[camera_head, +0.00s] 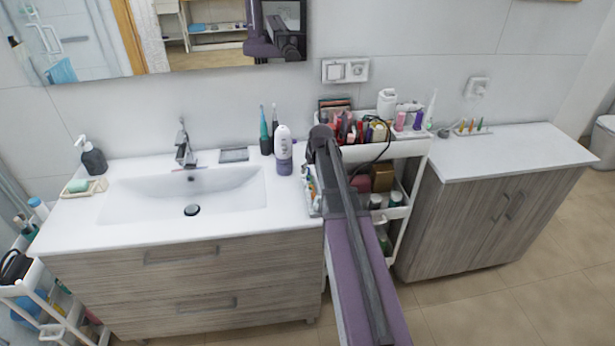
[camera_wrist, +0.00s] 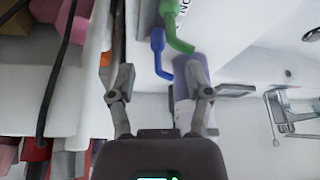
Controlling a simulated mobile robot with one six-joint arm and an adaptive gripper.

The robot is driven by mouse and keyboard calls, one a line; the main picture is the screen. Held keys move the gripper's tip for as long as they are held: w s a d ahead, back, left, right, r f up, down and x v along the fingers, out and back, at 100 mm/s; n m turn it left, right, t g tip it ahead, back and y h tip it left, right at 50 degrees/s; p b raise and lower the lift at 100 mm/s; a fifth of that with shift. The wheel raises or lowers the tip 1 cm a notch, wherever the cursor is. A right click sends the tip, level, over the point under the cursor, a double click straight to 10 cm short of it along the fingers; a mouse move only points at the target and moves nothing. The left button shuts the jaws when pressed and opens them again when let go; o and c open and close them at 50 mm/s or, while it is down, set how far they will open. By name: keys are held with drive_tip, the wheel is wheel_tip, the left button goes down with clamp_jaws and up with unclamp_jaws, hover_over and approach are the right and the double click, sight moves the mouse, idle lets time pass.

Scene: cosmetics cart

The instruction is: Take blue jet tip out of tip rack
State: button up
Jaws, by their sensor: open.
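A blue tip (camera_wrist: 158,52) with a bent thin end shows in the wrist view, in the gap between the two fingers of my gripper (camera_wrist: 159,93). The fingers are spread and do not visibly hold it. A green tip (camera_wrist: 173,25), also bent, is just beside it. What holds these two tips is not clear in the wrist view. My arm hides my gripper in the head view.
A cosmetics cart (camera_head: 412,149) stands between the sink counter (camera_head: 240,224) and the right counter (camera_head: 535,145). Several bottles and a black cable (camera_wrist: 52,85) crowd it. A white bottle with a purple base (camera_head: 284,150) stands close by. The right counter is mostly clear.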

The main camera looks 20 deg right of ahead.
sight(309, 174)
drive_tip(key=shift+b+x, duration=2.25)
drive_tip(key=shift+x, duration=0.3)
drive_tip(key=shift+w+d, duration=0.15)
drive_tip(key=c, duration=0.8)
